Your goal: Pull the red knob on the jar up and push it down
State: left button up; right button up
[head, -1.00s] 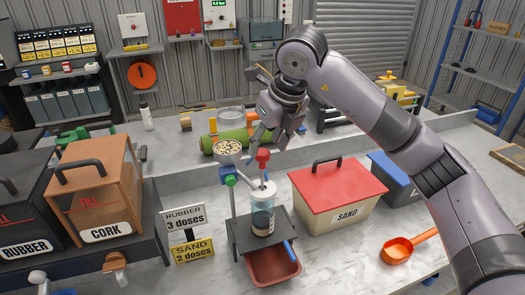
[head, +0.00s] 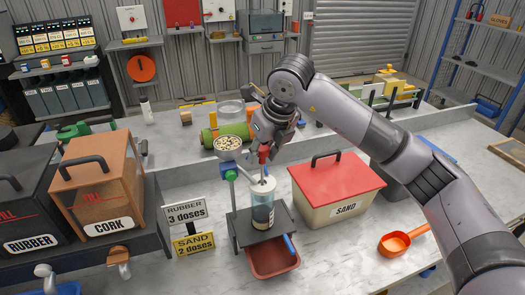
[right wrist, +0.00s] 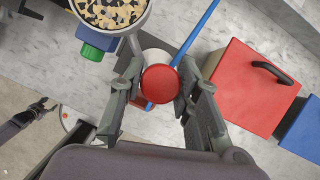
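The jar (head: 262,214) stands upright on a dark stand, with a white lid and dark contents showing through its clear wall. The red knob (head: 263,152) sits above the lid on a short stem. My right gripper (head: 265,143) is above the jar, pointing down over the knob. In the right wrist view the round red knob (right wrist: 160,84) is between my two fingers, which are spread on either side of it. Whether a finger touches it is hard to tell.
A funnel (head: 228,143) of granules stands close left of the knob. A red-lidded sand box (head: 340,187) is at the right, an orange scoop (head: 396,244) in front of it. A red tray (head: 272,262) is below the stand. Cork (head: 96,188) and rubber bins are at the left.

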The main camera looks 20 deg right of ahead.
aim_at(265, 165)
grip_shut()
dwell(0.3)
notch_tip(265, 165, down, 6)
jog(key=b, duration=0.6)
jog(key=shift+r, duration=0.25)
jog(key=shift+s, duration=0.1)
jog(key=shift+o, duration=2.4)
grip_release()
jog(key=shift+r, duration=0.1)
